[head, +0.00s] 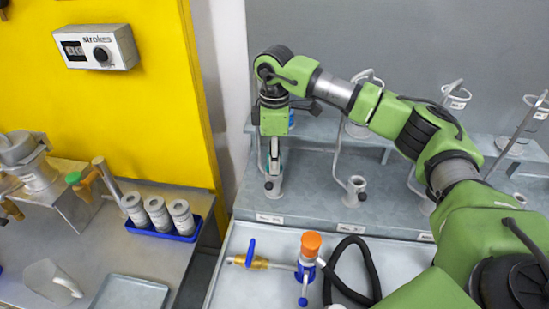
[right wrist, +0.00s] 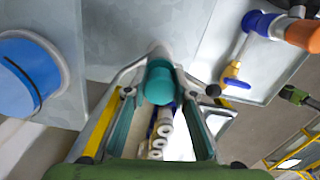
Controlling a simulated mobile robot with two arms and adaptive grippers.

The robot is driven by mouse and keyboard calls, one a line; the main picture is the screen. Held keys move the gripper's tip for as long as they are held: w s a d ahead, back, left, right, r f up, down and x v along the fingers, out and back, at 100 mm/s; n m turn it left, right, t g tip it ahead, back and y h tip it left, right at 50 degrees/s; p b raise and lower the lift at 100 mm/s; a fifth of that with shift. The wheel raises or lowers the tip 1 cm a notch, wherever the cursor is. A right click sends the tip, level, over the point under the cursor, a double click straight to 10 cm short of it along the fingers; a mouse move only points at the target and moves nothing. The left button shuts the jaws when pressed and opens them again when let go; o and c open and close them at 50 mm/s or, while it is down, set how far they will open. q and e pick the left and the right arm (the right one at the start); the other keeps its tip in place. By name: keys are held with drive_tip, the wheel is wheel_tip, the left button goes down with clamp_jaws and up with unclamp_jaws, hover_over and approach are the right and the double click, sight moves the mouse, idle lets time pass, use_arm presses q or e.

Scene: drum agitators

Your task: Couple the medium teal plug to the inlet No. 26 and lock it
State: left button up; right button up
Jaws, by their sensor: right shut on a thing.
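My right gripper (head: 273,160) points down over the leftmost socket of the grey bench's lower tier. It is shut on the teal plug (right wrist: 158,84), which sits between its fingers in the right wrist view (right wrist: 165,95). The grey socket (head: 272,187) is directly under the plug in the head view, with a grey collar (right wrist: 158,52) around the plug's far end in the wrist view. I cannot tell how deep the plug sits or whether it is locked. The tag (head: 269,218) in front is too small to read. My left gripper is not in view.
Another lower socket (head: 355,187) with a bent handle stands to the right. A blue round piece (right wrist: 25,75) is close beside the gripper. In front, a tray holds an orange-capped valve (head: 311,243) and a black hose (head: 357,262). A blue rack (head: 162,234) holds three grey cylinders.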

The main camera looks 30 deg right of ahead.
drive_tip(key=shift+f, duration=0.35)
idle(0.4)
drive_tip(key=o, duration=1.2)
drive_tip(key=shift+o, duration=0.2)
drive_tip(key=shift+r+p, duration=2.4)
drive_tip(key=shift+r, duration=1.55)
